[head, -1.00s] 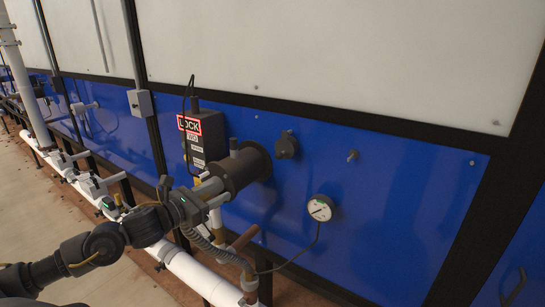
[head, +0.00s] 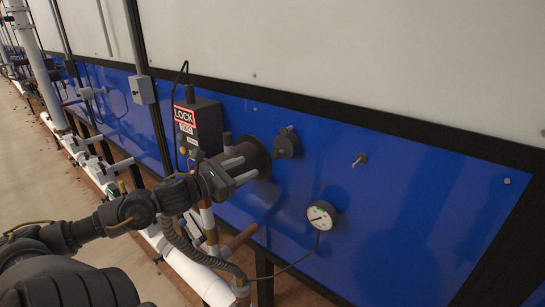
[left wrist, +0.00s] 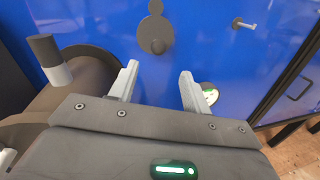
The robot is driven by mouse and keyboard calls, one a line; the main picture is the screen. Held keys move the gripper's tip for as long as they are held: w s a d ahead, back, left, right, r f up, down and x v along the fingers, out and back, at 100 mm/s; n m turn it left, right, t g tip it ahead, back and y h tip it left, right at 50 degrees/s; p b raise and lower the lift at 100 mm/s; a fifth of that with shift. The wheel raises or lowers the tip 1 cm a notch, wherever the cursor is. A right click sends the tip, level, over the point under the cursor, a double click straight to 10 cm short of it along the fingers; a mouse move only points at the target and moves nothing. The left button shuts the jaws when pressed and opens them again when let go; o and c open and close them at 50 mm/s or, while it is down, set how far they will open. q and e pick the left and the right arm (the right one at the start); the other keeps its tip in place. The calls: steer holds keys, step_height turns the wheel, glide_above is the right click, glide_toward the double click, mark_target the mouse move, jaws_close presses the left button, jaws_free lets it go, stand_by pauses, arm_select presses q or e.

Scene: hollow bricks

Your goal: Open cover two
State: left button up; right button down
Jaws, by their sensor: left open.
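A dark round cover (head: 287,146) with a small tab at its top lies flat on the blue panel, right of a thick dark cylinder (head: 255,157). The cover also shows at the top of the left wrist view (left wrist: 155,34), hanging over the panel. My left gripper (head: 243,169) is open and empty, in front of the cylinder and left of the cover in the head view. In the left wrist view its two pale fingers (left wrist: 160,70) point toward the panel below the cover, apart from it. My right gripper is not in view. Nothing marks which cover is number two.
A dark LOCK box (head: 205,128) stands left of the cylinder. A gauge (head: 321,215) with a cable is on the panel below right. A small metal peg (head: 360,160) sticks out farther right. White pipes (head: 185,270) run along the floor.

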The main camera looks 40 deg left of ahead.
mark_target(272, 155)
arm_select(q)
steer(key=w, duration=0.3)
steer(key=w+p, duration=0.1)
steer(key=w, duration=0.1)
steer(key=shift+w+d, duration=0.2)
steer(key=shift+d, duration=0.05)
steer(key=shift+w+d+r, duration=0.15)
steer(key=shift+w, duration=0.55)
steer(key=shift+w+d+p, duration=0.1)
steer(key=shift+w+p, duration=0.55)
steer(key=shift+w, duration=0.2)
steer(key=shift+w+d+f, duration=0.2)
steer(key=shift+w+d, duration=0.05)
steer(key=shift+w, duration=0.5)
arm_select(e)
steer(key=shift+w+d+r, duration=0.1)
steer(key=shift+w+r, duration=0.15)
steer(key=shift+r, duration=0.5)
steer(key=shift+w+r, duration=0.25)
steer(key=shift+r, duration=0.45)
arm_select(q)
jaws_close()
